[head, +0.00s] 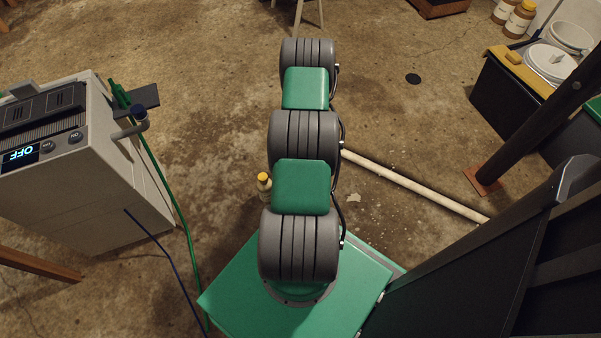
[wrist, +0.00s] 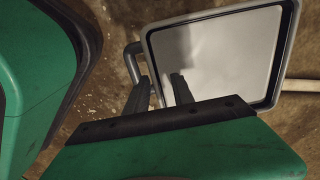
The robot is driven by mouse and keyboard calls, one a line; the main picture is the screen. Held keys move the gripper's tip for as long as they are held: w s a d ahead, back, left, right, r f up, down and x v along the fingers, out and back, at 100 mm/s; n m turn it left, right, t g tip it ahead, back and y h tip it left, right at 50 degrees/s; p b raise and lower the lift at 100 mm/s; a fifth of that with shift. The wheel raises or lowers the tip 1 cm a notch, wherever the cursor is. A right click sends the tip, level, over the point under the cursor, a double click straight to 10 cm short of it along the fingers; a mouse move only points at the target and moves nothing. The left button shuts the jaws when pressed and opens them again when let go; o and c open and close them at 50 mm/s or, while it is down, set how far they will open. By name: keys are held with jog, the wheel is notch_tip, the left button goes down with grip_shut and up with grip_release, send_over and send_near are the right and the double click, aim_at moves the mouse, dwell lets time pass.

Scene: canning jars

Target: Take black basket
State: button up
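No black basket can be made out for certain in either view. In the head view a black, box-like container (head: 487,97) stands at the right, partly hidden by a dark post; whether it is the basket I cannot tell. My gripper (wrist: 160,92) shows in the wrist view as two dark fingers beyond a black bar. The fingers are apart with nothing seen between them in grip. Behind them is a pale, shiny panel in a grey frame (wrist: 222,48). In the head view my arm hides the gripper.
A grey machine (head: 80,180) with an OFF display stands at the left, with green and blue cords on the floor. A pale pole (head: 415,187) lies at the right. A small yellow-capped bottle (head: 264,186) is beside my arm. Open concrete floor lies ahead.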

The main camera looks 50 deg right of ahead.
jog(key=shift+f, duration=0.25)
dwell(0.3)
grip_shut()
dwell(1.3)
